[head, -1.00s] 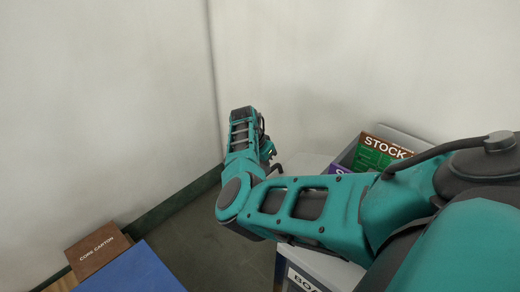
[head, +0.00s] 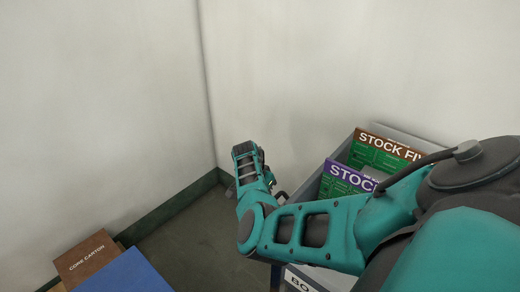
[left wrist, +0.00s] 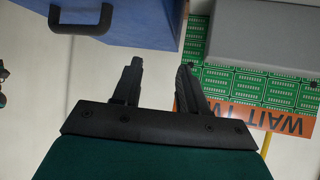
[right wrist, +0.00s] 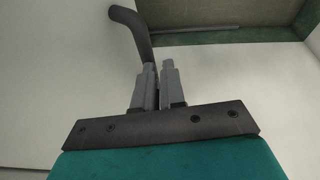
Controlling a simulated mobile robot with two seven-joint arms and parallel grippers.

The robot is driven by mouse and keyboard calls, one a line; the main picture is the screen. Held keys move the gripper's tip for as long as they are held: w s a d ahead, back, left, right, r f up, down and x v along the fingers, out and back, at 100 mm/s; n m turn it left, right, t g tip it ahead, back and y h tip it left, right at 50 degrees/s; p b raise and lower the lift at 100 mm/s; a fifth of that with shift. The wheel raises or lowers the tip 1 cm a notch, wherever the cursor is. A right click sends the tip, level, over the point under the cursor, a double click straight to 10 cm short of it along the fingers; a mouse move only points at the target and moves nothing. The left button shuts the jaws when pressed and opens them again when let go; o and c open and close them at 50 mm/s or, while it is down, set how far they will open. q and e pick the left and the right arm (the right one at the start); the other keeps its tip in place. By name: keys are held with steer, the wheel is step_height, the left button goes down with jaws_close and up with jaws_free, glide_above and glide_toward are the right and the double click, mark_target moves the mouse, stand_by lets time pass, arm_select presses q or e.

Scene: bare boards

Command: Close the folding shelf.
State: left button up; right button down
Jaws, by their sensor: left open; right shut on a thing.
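My right arm crosses the head view from the right, with its wrist low beside a grey bin; its fingertips cannot be made out clearly there. In the right wrist view my right gripper (right wrist: 158,68) is shut on the lower end of a dark curved bar (right wrist: 130,25), which looks like a handle. A broad pale surface lies behind it; I cannot tell whether it is the folding shelf's panel or the wall. The shelf is not clearly identifiable in the head view. My left gripper (left wrist: 158,75) is open and empty in the left wrist view.
The grey bin (head: 310,204) holds green cards marked STOCK (head: 383,151). A blue box (head: 128,272) and a brown carton (head: 88,258) sit at lower left. The left wrist view shows a blue block (left wrist: 140,20) and an orange-edged green card (left wrist: 250,85) near the left fingers. Pale walls meet behind.

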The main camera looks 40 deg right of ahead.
steer(key=shift+w+a+f, duration=0.1)
steer(key=shift+a+f, duration=0.1)
steer(key=s+p+v, duration=0.1)
steer(key=p+v, duration=0.3)
steer(key=v, duration=0.9)
steer(key=w+d+m+g+b, duration=0.15)
steer(key=w+b, duration=0.35)
steer(key=b, duration=0.5)
arm_select(q)
steer(key=f, duration=0.2)
steer(key=d+f+b, duration=0.1)
steer(key=w+f, duration=0.1)
steer(key=f, duration=0.1)
steer(key=shift+d+f+b, duration=0.3)
steer(key=shift+b, duration=0.1)
arm_select(e)
steer(key=s+x, duration=0.2)
steer(key=x, duration=1.1)
steer(key=shift+s+a, duration=0.25)
steer(key=shift+r+g, duration=0.1)
steer(key=shift+g, duration=0.15)
